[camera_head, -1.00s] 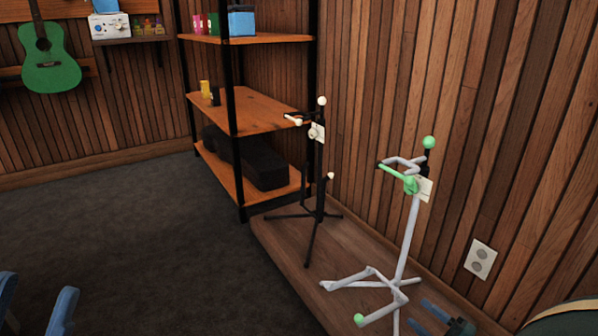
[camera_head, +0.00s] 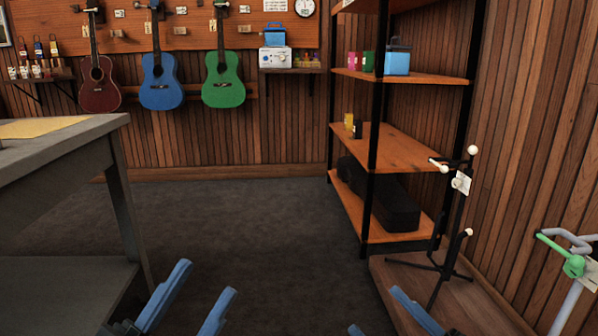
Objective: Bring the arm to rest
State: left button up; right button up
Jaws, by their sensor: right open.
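My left gripper (camera_head: 207,280) shows at the bottom edge, left of the middle. Its two blue fingers are spread apart with nothing between them. My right gripper (camera_head: 375,310) shows at the bottom edge, right of the middle. Its blue fingers are apart and empty, and one is mostly cut off by the frame edge. Most of both arms is out of view.
A grey table (camera_head: 60,160) stands at left. A shelf unit (camera_head: 405,150) holds small items and a black case (camera_head: 385,200). A black stand (camera_head: 455,220) and a pale stand (camera_head: 575,270) are at right. The middle floor is clear.

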pick_arm(q)
notch_tip(320, 180, down, 7)
jog(key=n+g+y+p, duration=0.2)
jog(key=n+y+p, duration=0.6)
jog(key=s+a+r+n+g+y+p, duration=0.1)
jog(key=r+p, duration=0.4)
jog(key=p, duration=1.3)
jog(key=s+a+r+n+g+y+p, duration=0.1)
jog(key=r+g+y+p, duration=0.4)
jog(key=p, duration=1.4)
jog(key=a+n+g, duration=0.1)
jog(key=a, duration=0.1)
jog(key=shift+s+a, duration=0.2)
jog(key=shift+a, duration=0.15)
pick_arm(e)
jog(key=s+d+r+m+g+h, duration=0.1)
jog(key=s+r+m+g+h, duration=0.1)
jog(key=r+m+h, duration=0.3)
jog(key=s+d+r+m+g+h, duration=0.2)
jog(key=r+m+h, duration=0.3)
jog(key=m+h, duration=0.4)
jog(key=shift+s+d+r+m+g, duration=0.25)
jog(key=shift+s+r+m+g, duration=0.1)
jog(key=shift+s+m+g, duration=0.45)
jog(key=shift+s, duration=0.1)
jog(key=shift+c, duration=0.5)
